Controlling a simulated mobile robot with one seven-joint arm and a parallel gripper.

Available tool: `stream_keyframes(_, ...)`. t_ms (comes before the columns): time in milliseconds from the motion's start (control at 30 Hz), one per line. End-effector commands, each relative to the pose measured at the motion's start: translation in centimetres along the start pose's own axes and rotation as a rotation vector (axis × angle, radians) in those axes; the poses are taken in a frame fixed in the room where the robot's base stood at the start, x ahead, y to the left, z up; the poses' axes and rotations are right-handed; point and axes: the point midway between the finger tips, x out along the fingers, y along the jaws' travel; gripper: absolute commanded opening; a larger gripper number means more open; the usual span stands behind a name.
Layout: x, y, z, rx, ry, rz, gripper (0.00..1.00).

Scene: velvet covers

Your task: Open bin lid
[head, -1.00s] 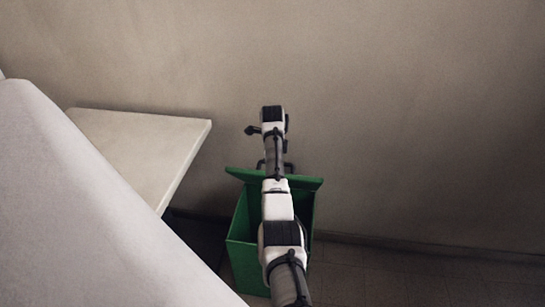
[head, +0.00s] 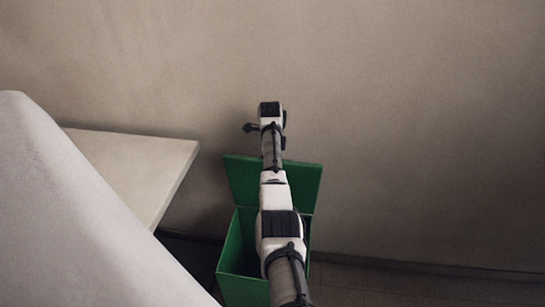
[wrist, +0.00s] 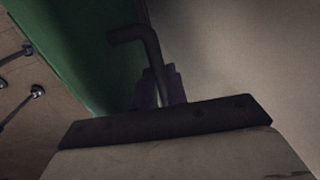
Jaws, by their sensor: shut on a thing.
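The green bin (head: 229,255) stands on the floor by the wall, below my arm in the head view. Its green lid (head: 243,181) is raised and stands steeply up at the back of the bin, and the dark opening shows. In the wrist view the lid (wrist: 85,45) is a green panel at upper left. A dark bent handle (wrist: 150,50) sticks out beside it. My gripper (wrist: 160,88) is shut on this handle. In the head view my arm covers the middle of the bin and lid, and the fingertips are hidden.
A pale table top (head: 135,165) lies left of the bin, with a large light cover (head: 70,220) in front of it. The plain wall (head: 420,120) is close behind the bin. Floor to the right of the bin is clear.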

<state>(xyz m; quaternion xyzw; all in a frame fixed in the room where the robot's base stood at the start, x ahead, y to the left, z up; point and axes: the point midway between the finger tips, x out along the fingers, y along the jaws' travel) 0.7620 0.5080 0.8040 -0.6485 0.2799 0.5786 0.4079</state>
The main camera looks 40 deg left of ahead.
Motion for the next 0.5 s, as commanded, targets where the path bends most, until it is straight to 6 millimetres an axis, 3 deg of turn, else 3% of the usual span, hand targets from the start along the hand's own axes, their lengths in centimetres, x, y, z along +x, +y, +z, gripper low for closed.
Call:
stream_keyframes(33,1.05,0.69,-0.08,-0.001,0.004,0.021,0.00)
stream_keyframes(300,1.04,0.71,-0.07,-0.002,0.004,0.021,0.00)
stream_keyframes(333,1.04,0.71,-0.07,-0.002,0.004,0.021,0.15)
stream_keyframes(500,0.84,0.56,-0.05,-0.001,0.004,0.017,0.36)
